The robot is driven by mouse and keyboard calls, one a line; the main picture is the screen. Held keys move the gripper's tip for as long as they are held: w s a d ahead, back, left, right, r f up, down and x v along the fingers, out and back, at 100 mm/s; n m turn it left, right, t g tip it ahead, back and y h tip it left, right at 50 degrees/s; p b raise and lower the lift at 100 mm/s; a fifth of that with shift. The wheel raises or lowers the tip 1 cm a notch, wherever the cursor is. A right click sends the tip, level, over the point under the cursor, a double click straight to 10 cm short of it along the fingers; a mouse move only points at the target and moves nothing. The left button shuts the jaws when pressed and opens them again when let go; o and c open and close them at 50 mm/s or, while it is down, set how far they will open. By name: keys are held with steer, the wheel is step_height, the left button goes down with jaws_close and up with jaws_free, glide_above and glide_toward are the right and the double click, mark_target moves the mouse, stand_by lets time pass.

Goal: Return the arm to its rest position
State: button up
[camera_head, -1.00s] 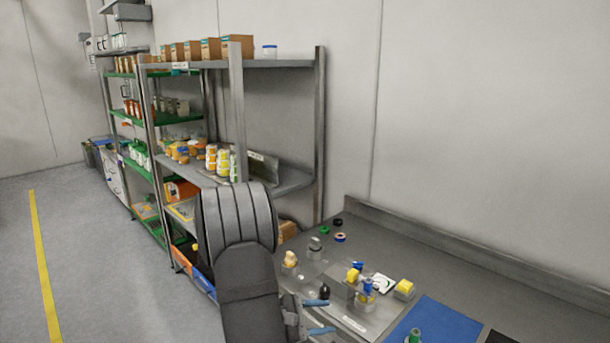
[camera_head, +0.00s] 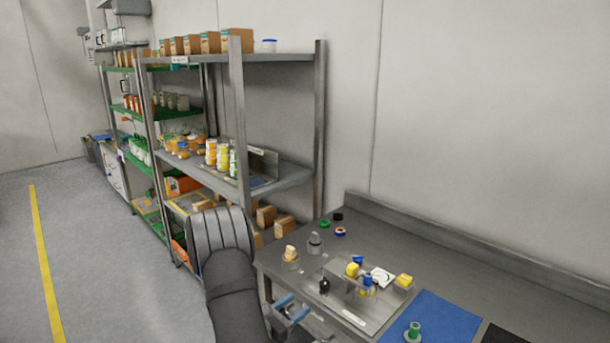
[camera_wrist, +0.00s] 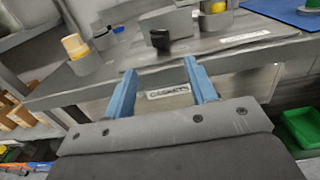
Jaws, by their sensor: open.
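My gripper (camera_head: 295,312) is low in front of the workbench's (camera_head: 470,270) front edge in the head view. In the wrist view my gripper (camera_wrist: 157,82) shows two blue fingers spread apart with nothing between them. The bench front and a drawer labelled "GASKETS" (camera_wrist: 168,94) lie beyond the fingers. My dark arm runs up the lower middle of the head view and hides part of the shelving and floor.
On the bench stand a cream-topped part (camera_head: 290,254), a black knob (camera_head: 324,286), yellow and blue parts, and a blue mat (camera_head: 440,318). Steel shelving (camera_head: 283,178) stands behind at left. A green bin (camera_wrist: 300,128) sits low at right. The left floor is clear.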

mark_target(322, 288)
steer(key=x, duration=1.1)
steer(key=shift+w+d, duration=0.15)
steer(key=shift+d, duration=0.15)
steer(key=shift+d+n+t+y, duration=0.1)
steer(key=shift+n+t+y, duration=1.15)
steer(key=shift+y, duration=0.35)
steer(key=shift+n+y, duration=0.25)
steer(key=shift+y, duration=0.05)
steer(key=shift+s, duration=0.25)
